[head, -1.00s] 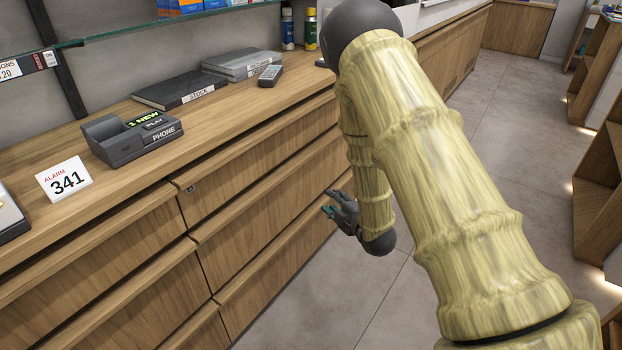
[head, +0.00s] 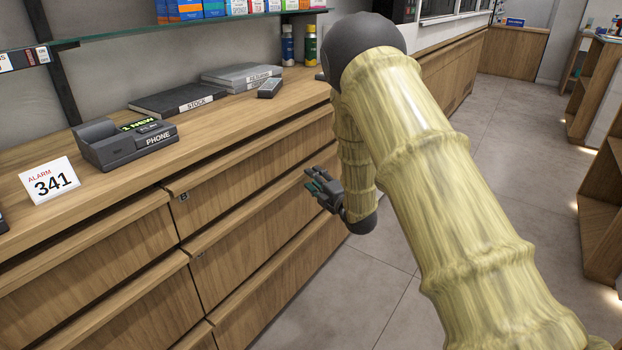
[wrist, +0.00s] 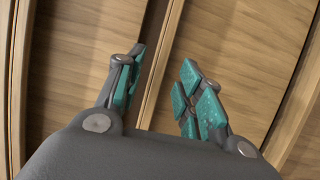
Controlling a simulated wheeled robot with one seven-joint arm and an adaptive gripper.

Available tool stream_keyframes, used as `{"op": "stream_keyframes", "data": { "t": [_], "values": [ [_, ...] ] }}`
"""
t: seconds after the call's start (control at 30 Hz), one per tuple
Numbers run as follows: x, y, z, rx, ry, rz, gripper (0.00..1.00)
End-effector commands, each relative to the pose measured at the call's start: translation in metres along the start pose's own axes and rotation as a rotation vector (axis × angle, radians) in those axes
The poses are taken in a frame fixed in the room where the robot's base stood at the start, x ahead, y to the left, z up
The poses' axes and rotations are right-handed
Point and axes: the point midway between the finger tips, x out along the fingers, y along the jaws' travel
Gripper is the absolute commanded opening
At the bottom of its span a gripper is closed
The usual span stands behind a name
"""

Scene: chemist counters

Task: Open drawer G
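The wooden counter holds rows of drawers. One upper drawer front (head: 240,175) has a small dark tag (head: 184,197) near its top left corner, with a mark too small to read. I cannot tell which drawer is G. Drawer fronts also fill the wrist view (wrist: 235,60), with dark gaps and raised edges running steeply through the picture. My gripper (head: 312,185) is in front of the drawers, right of the tagged corner. Its teal-padded fingers are apart and empty in the wrist view (wrist: 163,75). I cannot tell whether they touch a drawer edge.
A phone base (head: 125,145), an alarm card (head: 51,181), a stock binder (head: 178,99), a grey binder (head: 240,75) and a small dark device (head: 269,88) lie on the counter top. Shelving (head: 603,170) stands at the right. The grey floor (head: 490,130) between is clear.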

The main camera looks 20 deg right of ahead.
Motion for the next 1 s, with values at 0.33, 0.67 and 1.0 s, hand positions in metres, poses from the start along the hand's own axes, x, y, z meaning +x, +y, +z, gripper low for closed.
{"op": "stream_keyframes", "data": {
  "t": [0.33,0.67,1.0],
  "values": [
    [0.028,0.000,0.000,0.000,0.000,0.000,0.37],
    [0.029,0.000,0.000,0.001,-0.001,-0.001,0.30],
    [0.028,0.000,0.003,0.001,-0.001,-0.001,0.00]
  ]
}}
